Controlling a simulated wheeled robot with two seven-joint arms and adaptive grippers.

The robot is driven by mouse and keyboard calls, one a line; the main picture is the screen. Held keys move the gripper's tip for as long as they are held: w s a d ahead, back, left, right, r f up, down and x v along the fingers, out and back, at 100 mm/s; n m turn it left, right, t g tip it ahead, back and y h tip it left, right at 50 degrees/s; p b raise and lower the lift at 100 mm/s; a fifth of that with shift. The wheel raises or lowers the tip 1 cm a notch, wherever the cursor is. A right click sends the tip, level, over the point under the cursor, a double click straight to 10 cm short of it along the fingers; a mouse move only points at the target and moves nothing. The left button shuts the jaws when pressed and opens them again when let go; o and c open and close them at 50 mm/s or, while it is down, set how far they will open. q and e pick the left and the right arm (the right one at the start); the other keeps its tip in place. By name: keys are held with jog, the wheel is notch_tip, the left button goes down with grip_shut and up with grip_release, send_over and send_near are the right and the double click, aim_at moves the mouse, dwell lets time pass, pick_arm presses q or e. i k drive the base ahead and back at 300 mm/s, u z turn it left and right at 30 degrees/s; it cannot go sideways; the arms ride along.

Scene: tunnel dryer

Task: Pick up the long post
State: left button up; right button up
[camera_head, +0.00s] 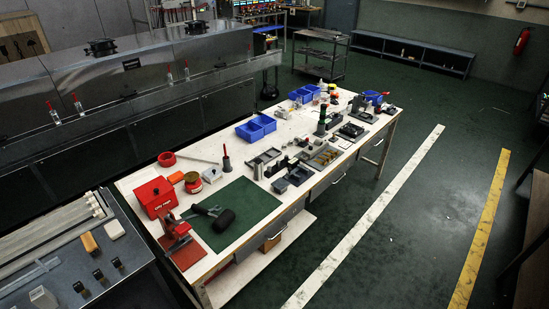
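I cannot tell for sure which thing is the long post. A thin pale bar (198,158) lies flat on the white workbench (232,171), between a red ring (166,159) and a small upright dark piece with a red tip (226,160). Several long pale rods (48,238) also lie side by side on the grey machine at the lower left. Neither of my grippers shows in the head view.
A green mat (250,199) with a black mallet (222,220), a red box (155,197) and a red press (177,228) fill the bench's near end. Blue bins (250,131) and small parts crowd the far end. Floor right of the bench is clear.

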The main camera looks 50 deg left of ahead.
aim_at(258, 169)
jog(key=u, duration=0.45)
jog(key=i, duration=1.25)
jog(key=u, duration=1.75)
jog(key=i, duration=0.85)
jog(key=u, duration=0.7)
